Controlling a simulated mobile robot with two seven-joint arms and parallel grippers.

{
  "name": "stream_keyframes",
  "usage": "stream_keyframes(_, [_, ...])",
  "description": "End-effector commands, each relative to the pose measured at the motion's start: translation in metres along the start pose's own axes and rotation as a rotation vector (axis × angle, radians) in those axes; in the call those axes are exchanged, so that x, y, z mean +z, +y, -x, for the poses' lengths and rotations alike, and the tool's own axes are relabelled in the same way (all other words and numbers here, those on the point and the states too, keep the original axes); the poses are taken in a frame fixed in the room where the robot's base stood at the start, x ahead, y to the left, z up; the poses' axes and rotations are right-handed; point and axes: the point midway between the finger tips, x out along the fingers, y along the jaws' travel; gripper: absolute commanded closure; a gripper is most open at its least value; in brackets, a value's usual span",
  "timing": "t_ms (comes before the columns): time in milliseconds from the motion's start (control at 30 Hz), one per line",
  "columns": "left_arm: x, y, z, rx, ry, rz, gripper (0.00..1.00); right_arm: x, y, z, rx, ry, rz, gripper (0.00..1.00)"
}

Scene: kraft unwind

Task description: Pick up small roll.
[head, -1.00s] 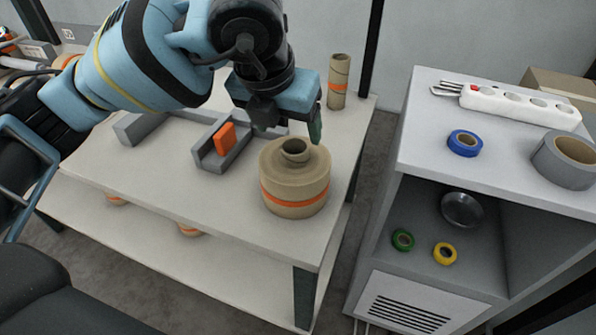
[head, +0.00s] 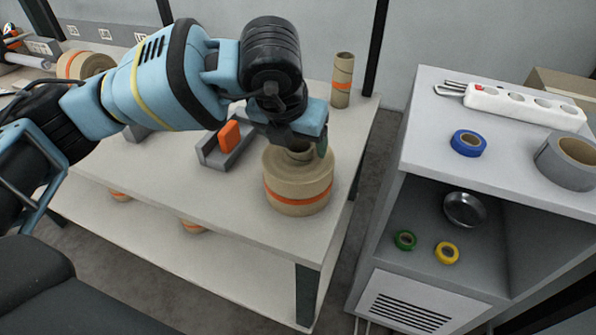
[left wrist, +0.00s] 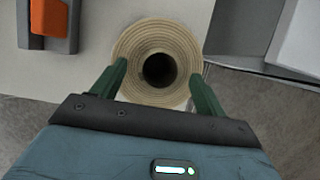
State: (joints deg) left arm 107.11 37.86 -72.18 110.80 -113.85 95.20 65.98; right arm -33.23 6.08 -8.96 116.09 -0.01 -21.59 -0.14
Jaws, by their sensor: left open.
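In the left wrist view, the roll (left wrist: 157,38) shows end-on with a dark central hole. The open green fingers of my left gripper (left wrist: 160,72) lie on either side of that hole, overlapping the roll's outer part. I cannot tell whether they touch it. A slim, tall tan roll (head: 343,82) with an orange band stands farther back. My right gripper is not in view.
A grey holder (head: 212,153) with an orange block (head: 229,136) is left of the roll. The table's right edge is close by. A separate cabinet (head: 415,145) to the right holds tape rolls and a power strip (head: 520,105).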

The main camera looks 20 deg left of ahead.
Motion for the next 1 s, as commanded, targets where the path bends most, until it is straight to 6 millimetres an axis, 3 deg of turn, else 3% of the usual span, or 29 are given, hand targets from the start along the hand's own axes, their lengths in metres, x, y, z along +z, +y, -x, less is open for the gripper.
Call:
stream_keyframes(100, [0.0000,0.0004,-0.0114,0.001,0.001,0.001,0.27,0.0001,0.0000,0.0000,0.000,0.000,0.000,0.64])
stream_keyframes(367, [0.0000,0.0002,-0.0143,0.000,0.000,0.000,0.27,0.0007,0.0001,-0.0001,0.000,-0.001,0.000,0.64])
stream_keyframes(933, [0.0000,0.0003,-0.0140,0.000,0.000,0.000,0.99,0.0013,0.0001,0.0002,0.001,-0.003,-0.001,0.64])
stream_keyframes(1000, [0.0000,0.0004,-0.0139,0.000,0.000,0.000,1.00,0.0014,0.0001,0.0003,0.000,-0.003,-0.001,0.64])
